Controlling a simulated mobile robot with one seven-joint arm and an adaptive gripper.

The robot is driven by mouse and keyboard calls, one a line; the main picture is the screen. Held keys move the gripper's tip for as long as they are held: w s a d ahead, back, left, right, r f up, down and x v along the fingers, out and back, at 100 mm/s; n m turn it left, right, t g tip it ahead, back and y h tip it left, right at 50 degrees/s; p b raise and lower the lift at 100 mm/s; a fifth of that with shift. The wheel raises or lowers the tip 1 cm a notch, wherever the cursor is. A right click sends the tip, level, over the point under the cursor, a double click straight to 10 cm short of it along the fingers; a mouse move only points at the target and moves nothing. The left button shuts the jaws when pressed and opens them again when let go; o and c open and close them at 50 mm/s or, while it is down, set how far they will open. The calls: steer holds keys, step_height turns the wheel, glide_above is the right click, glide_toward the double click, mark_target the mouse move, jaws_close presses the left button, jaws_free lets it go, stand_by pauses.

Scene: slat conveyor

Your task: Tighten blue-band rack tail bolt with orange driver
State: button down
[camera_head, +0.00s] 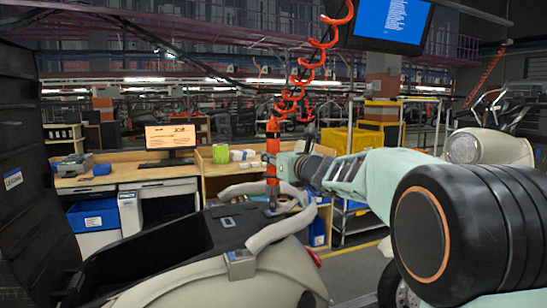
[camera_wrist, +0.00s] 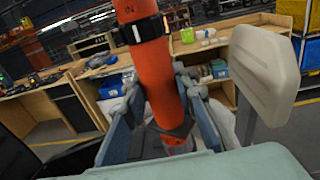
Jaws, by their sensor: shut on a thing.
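The orange driver (camera_head: 272,129) hangs upright under a red coiled cord in the head view. My gripper (camera_head: 273,160) is shut around its body. In the wrist view the driver (camera_wrist: 156,72) stands between the two fingers of my gripper (camera_wrist: 163,120), with a black band on its upper part. The driver's lower end points down at the rear of a cream scooter body (camera_head: 190,286), close to its pale curved rack rails (camera_head: 272,231). I cannot tell whether the tip touches a bolt. The blue band and the tail bolt cannot be made out.
A wooden workbench (camera_head: 128,172) with a monitor (camera_head: 170,137) stands behind the scooter body. Yellow crates (camera_head: 353,140) sit on a rack behind my arm. Another cream scooter (camera_head: 490,148) stands at right. A dark panel (camera_head: 28,190) rises at left.

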mark_target(276, 134)
steer(key=shift+f+b, duration=0.6)
steer(key=shift+b, duration=0.3)
stand_by(1.0)
steer(key=shift+r, duration=0.4)
stand_by(0.5)
steer(key=shift+a+p, duration=0.1)
steer(key=shift+p, duration=0.35)
steer(key=shift+r+p, duration=0.4)
steer(key=shift+r, duration=0.25)
stand_by(1.3)
steer(key=shift+r+p, duration=2.35)
steer(key=shift+r, duration=0.35)
